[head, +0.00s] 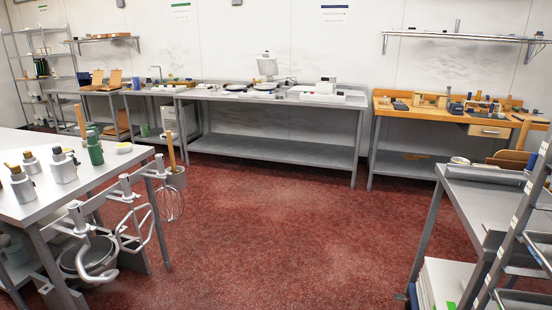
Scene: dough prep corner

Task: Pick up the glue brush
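I cannot make out a glue brush for certain in the head view. A wooden-topped workbench (440,112) at the back right carries several small tools and blocks, too small to tell apart. A steel table (30,205) at the left carries several bottles and metal containers, and upright wooden handles show at its far side. Neither of my grippers is in view.
Open red floor (270,230) lies in the middle. A long steel table (225,97) stands against the back wall. Dough hooks and a whisk (170,203) hang off the left table's edge. A steel table (480,186) and slanted rack (515,230) stand at right.

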